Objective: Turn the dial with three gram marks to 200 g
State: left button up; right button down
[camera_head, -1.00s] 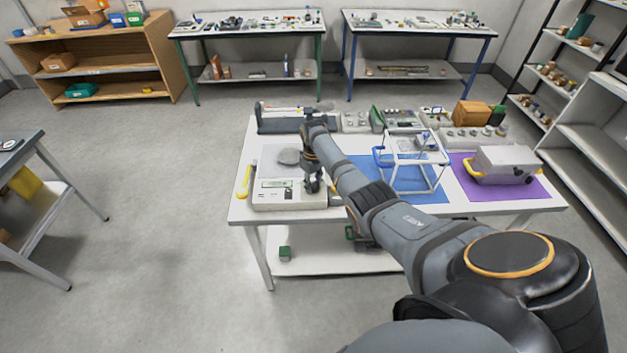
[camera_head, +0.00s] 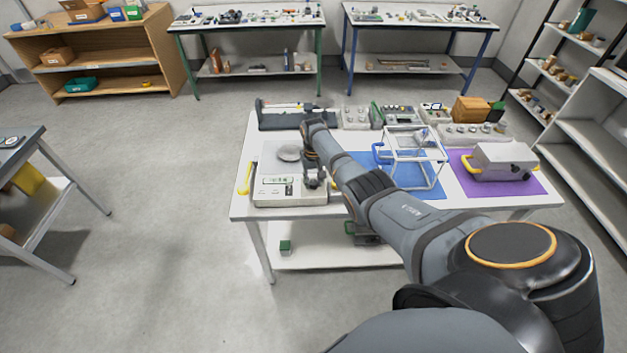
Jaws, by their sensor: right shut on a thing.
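My right gripper (camera_head: 314,186) points down at the front right corner of the scale. It is shut on a small part there that it mostly hides; this looks like the dial. The gram marks are too small to read in this view. My left gripper is not in view.
A white open frame (camera_head: 416,185) stands on a blue mat (camera_head: 438,191), right of my arm. A grey case (camera_head: 497,163) sits on a purple mat (camera_head: 527,187). A yellow tool (camera_head: 245,178) lies left of the scale. Several small items line the table's back.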

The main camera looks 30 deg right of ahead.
aim_at(314, 182)
jog(key=c, duration=1)
grip_release()
notch_tip(314, 182, up, 12)
